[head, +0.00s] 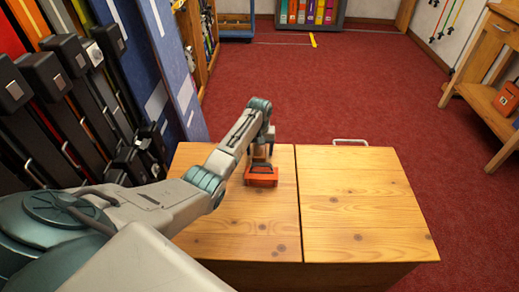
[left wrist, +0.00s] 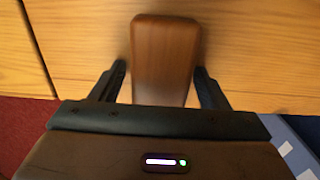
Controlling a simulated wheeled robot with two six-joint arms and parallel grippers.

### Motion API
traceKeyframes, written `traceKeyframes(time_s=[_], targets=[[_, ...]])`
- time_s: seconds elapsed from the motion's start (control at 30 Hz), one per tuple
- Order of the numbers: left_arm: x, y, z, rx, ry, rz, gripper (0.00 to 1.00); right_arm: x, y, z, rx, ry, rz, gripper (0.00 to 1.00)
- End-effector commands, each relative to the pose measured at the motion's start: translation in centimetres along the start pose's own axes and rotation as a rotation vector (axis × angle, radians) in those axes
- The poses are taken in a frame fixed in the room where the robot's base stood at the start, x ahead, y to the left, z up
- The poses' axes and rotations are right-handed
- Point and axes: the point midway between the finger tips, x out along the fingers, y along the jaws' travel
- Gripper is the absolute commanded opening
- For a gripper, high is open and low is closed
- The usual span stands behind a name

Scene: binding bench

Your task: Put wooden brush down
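The wooden brush shows in the left wrist view (left wrist: 165,62) as a brown, slightly blurred block over the bench top. The brush's underside is hidden. My right gripper is in neither view.
The right half of the bench top is clear. A pale metal handle (head: 350,141) sticks out at its far edge. Tall dark and blue items (head: 160,60) stand close on the left. A wooden table (head: 495,70) stands at the right. Red carpet (head: 330,90) is open beyond.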

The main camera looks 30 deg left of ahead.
Motion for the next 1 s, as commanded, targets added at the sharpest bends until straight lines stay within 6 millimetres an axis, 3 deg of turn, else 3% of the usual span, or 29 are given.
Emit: traceKeyframes(time_s=[0.27,0.8,1.0], targets=[[-0.4,0.0,0.0,0.000,0.000,0.000,0.69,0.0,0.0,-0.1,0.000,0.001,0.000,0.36],[-10.4,0.0,-0.1,0.000,0.001,0.001,0.69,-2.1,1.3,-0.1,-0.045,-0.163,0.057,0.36],[-12.1,0.0,-0.1,0.000,0.000,0.000,0.69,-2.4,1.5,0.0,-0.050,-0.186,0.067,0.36]])
